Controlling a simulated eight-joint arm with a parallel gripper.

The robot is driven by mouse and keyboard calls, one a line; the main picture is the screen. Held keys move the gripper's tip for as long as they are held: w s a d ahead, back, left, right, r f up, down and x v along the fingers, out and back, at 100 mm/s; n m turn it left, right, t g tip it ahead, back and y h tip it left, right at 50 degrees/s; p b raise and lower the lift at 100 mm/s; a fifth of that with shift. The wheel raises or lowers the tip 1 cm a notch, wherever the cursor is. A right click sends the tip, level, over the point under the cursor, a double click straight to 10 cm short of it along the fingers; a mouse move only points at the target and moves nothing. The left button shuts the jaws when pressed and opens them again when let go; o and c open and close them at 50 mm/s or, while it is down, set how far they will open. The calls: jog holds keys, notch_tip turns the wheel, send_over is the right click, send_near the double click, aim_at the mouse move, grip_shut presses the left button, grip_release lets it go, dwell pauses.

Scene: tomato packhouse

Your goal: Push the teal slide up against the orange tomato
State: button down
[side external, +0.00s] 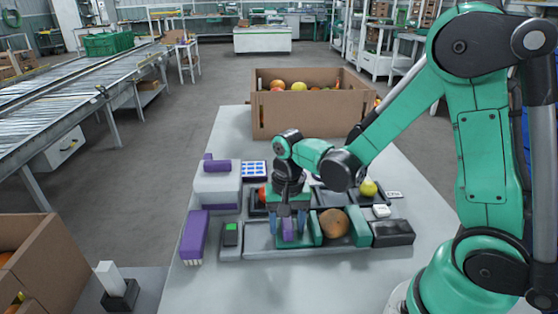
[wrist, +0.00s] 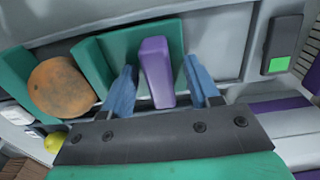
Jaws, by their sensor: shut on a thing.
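The brownish-orange tomato (side external: 334,222) sits in a grey trough between teal pieces, and it shows at the left of the wrist view (wrist: 62,88). The teal slide (side external: 316,228) stands beside it on its left; in the wrist view the slide (wrist: 93,66) is on the tomato's right. Slide and tomato look very close; I cannot tell whether they touch. A purple handle (wrist: 157,75) rises from the slide. My gripper (side external: 289,232) is over the trough, its blue fingers on either side of this handle and shut on it. A teal end block (wrist: 14,75) stands on the tomato's far side.
A black box (side external: 392,233) sits at the trough's right end and a green-screened device (side external: 231,234) at its left. Purple-and-grey equipment (side external: 216,185) stands further left. A yellow fruit (side external: 369,188) lies behind the trough. A cardboard box of tomatoes (side external: 310,115) stands at the back.

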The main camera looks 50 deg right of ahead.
jog(key=shift+s+d+f, duration=0.15)
jog(key=shift+s+d, duration=0.1)
jog(key=shift+d, duration=0.35)
dwell(1.1)
jog(key=c, duration=0.7)
grip_release()
jog(key=shift+w+a, duration=0.25)
jog(key=shift+a+r, duration=0.15)
jog(key=shift+r, duration=2.1)
jog(key=shift+r, duration=0.1)
notch_tip(320, 180, up, 7)
jog(key=shift+f, duration=0.1)
